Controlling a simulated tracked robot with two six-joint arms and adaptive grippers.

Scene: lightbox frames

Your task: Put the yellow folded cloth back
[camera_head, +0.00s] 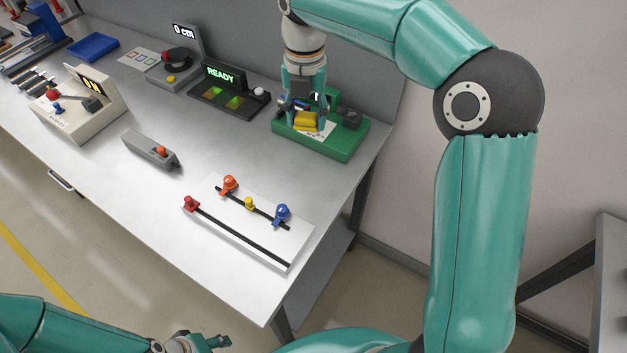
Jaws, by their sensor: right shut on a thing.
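The yellow folded cloth (306,119) is at the green station (325,143) at the back right of the table. My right gripper (306,112) points down over the green station and is shut on the cloth. I cannot tell whether the cloth touches the station's base or is just above it. My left gripper (215,342) is at the bottom edge of the picture, in front of the table and away from the cloth. Its fingers are small and partly cut off, so its opening is unclear.
A black device reading READY (228,95) stands left of the green station. A white board with sliders (245,232) lies at the table's front right. A grey box with a red knob (150,150) and a beige lever box (78,107) stand further left. The table between them is clear.

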